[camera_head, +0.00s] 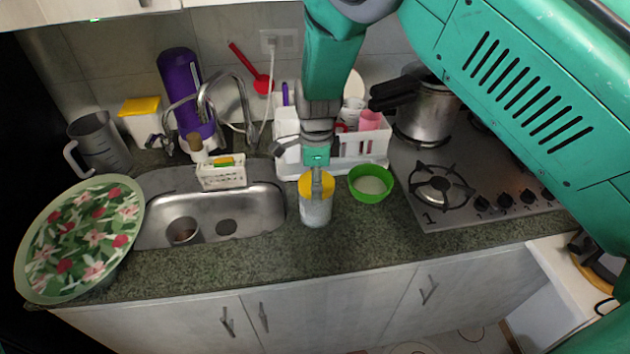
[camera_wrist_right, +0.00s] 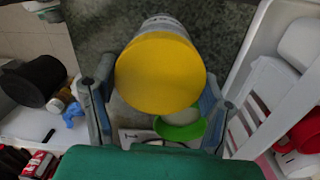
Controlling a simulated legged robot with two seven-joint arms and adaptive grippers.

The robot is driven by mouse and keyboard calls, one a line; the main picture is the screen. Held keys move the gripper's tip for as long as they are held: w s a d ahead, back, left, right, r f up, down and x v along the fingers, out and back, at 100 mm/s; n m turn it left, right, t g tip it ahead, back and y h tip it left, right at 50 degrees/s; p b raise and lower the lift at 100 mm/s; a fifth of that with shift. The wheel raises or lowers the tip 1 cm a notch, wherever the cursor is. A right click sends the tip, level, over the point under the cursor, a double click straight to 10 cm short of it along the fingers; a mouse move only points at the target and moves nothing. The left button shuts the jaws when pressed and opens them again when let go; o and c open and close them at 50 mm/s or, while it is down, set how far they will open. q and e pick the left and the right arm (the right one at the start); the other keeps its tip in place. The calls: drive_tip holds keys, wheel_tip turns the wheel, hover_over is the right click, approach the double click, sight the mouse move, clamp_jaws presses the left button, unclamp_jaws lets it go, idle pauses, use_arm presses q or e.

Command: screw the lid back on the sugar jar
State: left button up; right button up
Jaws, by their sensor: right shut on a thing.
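The sugar jar (camera_head: 315,212) is a clear, light-filled jar standing upright on the counter near its front edge. Its yellow lid (camera_head: 326,187) sits on the jar's top; I cannot tell how tightly it is seated. My right gripper (camera_head: 317,178) comes down from above and is shut on the lid. In the right wrist view the yellow lid (camera_wrist_right: 160,75) lies between the two fingers of the gripper (camera_wrist_right: 158,88), and part of the jar (camera_wrist_right: 166,24) shows behind it. The jaws partly hide the lid in the head view. My left gripper is not in view.
A green bowl (camera_head: 371,195) of white grains stands close right of the jar. A white dish rack (camera_head: 350,163) is behind. The sink (camera_head: 262,215) lies left, the stove (camera_head: 480,215) right. The counter front edge is close.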

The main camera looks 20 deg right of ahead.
drive_tip(key=shift+m, duration=1)
drive_tip(key=o, duration=1.4)
